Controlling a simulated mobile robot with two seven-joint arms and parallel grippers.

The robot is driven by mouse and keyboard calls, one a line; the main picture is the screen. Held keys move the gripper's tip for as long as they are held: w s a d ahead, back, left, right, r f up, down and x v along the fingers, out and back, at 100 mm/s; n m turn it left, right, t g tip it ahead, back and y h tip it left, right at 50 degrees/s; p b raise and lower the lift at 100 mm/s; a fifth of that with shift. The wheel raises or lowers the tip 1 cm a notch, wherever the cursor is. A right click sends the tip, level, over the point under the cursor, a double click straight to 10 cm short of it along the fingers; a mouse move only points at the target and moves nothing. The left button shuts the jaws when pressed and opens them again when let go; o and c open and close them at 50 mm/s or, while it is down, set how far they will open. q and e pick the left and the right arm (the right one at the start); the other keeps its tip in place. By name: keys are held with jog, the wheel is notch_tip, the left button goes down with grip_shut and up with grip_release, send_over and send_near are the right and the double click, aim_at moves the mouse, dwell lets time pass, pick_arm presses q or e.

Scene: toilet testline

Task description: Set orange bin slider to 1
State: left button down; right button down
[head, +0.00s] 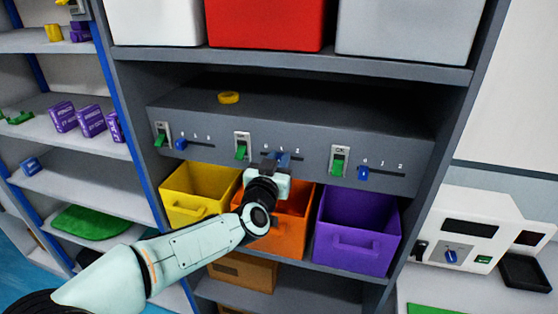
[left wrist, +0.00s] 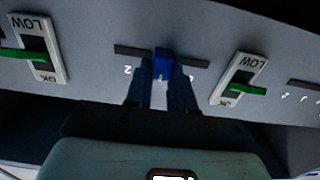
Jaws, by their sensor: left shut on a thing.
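The orange bin (head: 291,238) stands in the middle of the bin row, partly hidden by my left arm. Its blue slider knob shows in the left wrist view (left wrist: 162,62), around the middle of a dark horizontal slot (left wrist: 130,51). That view is turned upside down, with a "2" visible left of the knob. My left gripper (head: 274,161) is at the panel above the orange bin. Its two dark fingers in the left wrist view (left wrist: 161,88) are shut on the knob. The fingers hide part of the scale. My right gripper is not in view.
A yellow bin (head: 195,190) and a purple bin (head: 352,232) flank the orange one. The panel has other blue sliders (head: 181,144) (head: 362,172) and green switches (head: 241,152) (head: 338,162). A yellow round object (head: 229,97) lies on top of the panel.

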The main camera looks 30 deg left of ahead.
pick_arm(q)
jog(key=shift+a, duration=0.1)
jog(key=c, duration=1)
grip_release()
jog(key=shift+o, duration=0.2)
jog(key=shift+s, duration=0.1)
jog(key=b+v, duration=0.1)
jog(key=v, duration=1.2)
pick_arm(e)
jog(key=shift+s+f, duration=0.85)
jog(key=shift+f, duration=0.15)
pick_arm(q)
jog(key=shift+s, duration=0.1)
